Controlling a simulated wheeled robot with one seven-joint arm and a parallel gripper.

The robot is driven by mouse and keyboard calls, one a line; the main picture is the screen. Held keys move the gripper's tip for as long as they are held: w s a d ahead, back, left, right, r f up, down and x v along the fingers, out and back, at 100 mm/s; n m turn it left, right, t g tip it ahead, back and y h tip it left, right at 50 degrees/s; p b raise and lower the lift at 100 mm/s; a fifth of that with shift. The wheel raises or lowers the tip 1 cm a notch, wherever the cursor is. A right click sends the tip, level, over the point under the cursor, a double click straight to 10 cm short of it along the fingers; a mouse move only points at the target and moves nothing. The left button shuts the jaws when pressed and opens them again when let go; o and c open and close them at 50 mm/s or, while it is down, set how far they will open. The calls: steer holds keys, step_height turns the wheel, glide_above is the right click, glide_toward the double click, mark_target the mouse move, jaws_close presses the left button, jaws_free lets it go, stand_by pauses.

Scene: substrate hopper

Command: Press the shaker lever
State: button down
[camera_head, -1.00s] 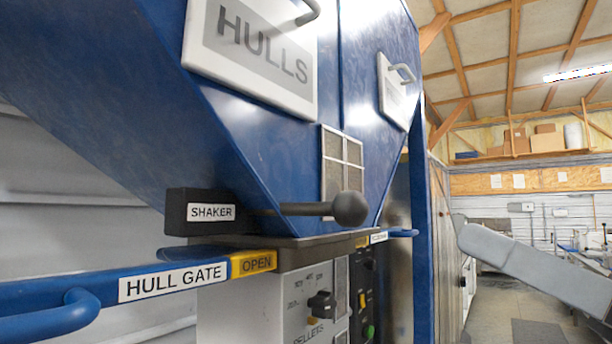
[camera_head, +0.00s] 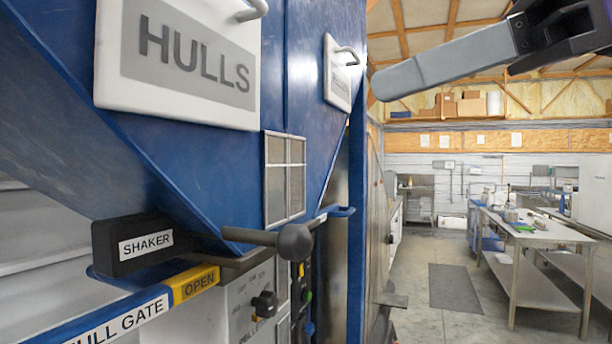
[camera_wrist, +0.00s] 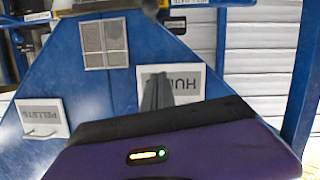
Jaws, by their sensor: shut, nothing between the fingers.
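The shaker lever (camera_head: 265,238) is a dark rod with a round black knob (camera_head: 294,243), sticking out to the right of a black block labelled SHAKER (camera_head: 146,245) under the blue hopper. The lever lies nearly level. My gripper (camera_head: 388,84) is at the upper right of the head view, its long grey fingers shut and empty, pointing left. It is well above and right of the knob and touches nothing visible. In the wrist view, the shut fingers (camera_wrist: 157,92) overlap the HULLS panel, and a dark round shape that looks like the knob (camera_wrist: 150,7) shows at the top edge.
The blue hopper (camera_head: 205,160) carries a white HULLS panel (camera_head: 180,60) with a protruding handle. The HULL GATE bar (camera_head: 120,325) with a yellow OPEN tag (camera_head: 196,284) runs below the lever. Open floor (camera_head: 440,255) and a workbench (camera_head: 530,228) lie to the right.

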steer(key=f, duration=0.1)
steer(key=f+h, duration=0.1)
steer(key=shift+w+d+f+g, duration=0.2)
steer(key=shift+d+f+g, duration=0.1)
steer(key=w+a+f+p, duration=0.2)
steer(key=w+a+f, duration=0.2)
steer(key=a+f, duration=0.3)
steer(key=shift+a+f, duration=0.3)
steer(key=shift+a, duration=0.15)
stand_by(0.4)
